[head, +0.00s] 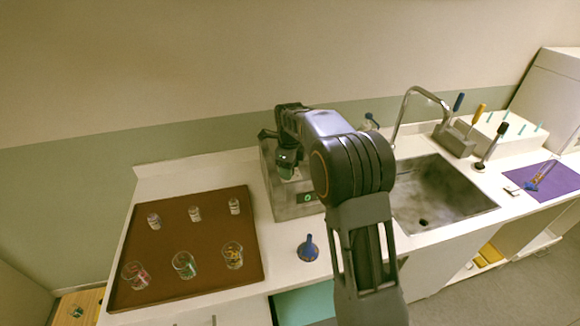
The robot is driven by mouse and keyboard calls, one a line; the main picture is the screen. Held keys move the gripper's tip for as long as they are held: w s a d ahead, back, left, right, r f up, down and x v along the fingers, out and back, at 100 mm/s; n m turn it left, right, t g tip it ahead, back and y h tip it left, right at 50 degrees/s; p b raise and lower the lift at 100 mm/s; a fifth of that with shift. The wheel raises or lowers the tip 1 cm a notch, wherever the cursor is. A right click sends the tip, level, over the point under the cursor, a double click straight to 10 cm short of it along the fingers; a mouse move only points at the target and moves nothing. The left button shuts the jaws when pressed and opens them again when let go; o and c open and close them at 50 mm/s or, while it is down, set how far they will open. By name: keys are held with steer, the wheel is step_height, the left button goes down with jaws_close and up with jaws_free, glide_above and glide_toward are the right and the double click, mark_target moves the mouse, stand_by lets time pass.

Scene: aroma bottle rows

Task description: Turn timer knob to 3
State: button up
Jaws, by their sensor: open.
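A grey box-shaped device (288,212) stands on the counter behind my arm. Its front has a small dark panel with a green mark (307,198), which may be the timer; I cannot make out a knob, its pointer or any numbers. My gripper (287,172) hangs over the device, above and left of the panel. It is open, but its fingertips are small and partly hidden. My arm covers the right part of the device.
A brown tray (180,292) at left holds three small bottles and three glasses with coloured contents. A blue funnel (308,249) stands in front of the device. The sink (440,196), faucet (420,92) and purple mat (548,180) are at right.

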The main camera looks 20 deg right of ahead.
steer(key=shift+r, duration=0.1)
step_height(320, 180, up, 14)
steer(key=shift+f+b, duration=0.2)
steer(key=shift+b, duration=0.1)
stand_by(0.5)
steer(key=s+f+n, duration=0.4)
steer(key=f+n, duration=0.2)
steer(key=n, duration=0.8)
steer(key=s+f+n+t, duration=0.1)
steer(key=s+n+t, duration=0.3)
steer(key=s+n, duration=0.7)
steer(key=shift+s+f+t, duration=0.3)
steer(key=shift+s+t, duration=0.1)
steer(key=shift+s, duration=5.6)
